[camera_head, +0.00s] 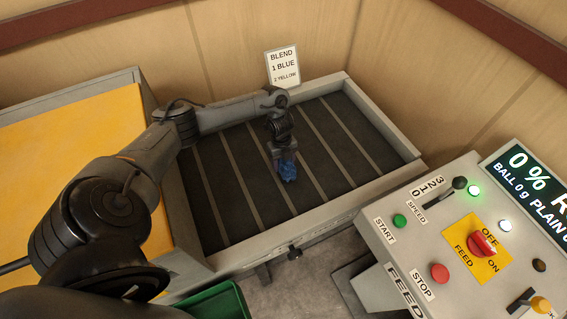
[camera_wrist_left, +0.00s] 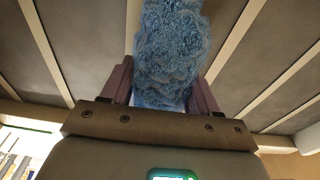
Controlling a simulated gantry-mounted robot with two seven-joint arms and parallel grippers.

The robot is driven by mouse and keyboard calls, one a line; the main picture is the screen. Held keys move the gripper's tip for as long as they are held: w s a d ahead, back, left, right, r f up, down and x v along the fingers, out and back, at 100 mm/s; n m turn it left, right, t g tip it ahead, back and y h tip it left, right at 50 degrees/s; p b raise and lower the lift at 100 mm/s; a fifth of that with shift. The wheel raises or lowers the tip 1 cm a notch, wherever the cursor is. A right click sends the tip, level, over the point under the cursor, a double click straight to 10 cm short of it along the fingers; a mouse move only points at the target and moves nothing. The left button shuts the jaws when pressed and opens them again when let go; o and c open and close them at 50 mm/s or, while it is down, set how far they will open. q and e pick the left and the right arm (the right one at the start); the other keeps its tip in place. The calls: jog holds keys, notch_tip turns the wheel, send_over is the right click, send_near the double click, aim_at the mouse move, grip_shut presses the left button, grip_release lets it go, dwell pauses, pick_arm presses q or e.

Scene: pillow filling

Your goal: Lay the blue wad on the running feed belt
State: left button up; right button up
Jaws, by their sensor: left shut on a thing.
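The blue wad (camera_head: 287,170) is a small rough clump at the tip of my left gripper (camera_head: 285,157), over the middle of the dark feed belt (camera_head: 240,160) with pale cross strips. In the left wrist view the blue wad (camera_wrist_left: 168,50) fills the space between the two fingers of my left gripper (camera_wrist_left: 162,88), which is shut on it. The belt strips show behind it on both sides. I cannot tell whether the wad touches the belt. My right gripper is not in view.
A sign (camera_head: 282,66) reading "BLEND 1 BLUE 2 YELLOW" stands at the belt's back rim. A control panel (camera_head: 440,235) with a red knob is at the right. A yellow surface (camera_head: 60,135) lies left, a green bin (camera_head: 215,303) in front.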

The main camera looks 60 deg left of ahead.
pick_arm(q)
jog(key=shift+f, duration=0.4)
jog(key=shift+f, duration=0.1)
jog(key=shift+f+b, duration=0.3)
jog(key=shift+f, duration=0.1)
jog(key=shift+f, duration=0.1)
jog(key=o, duration=1.1)
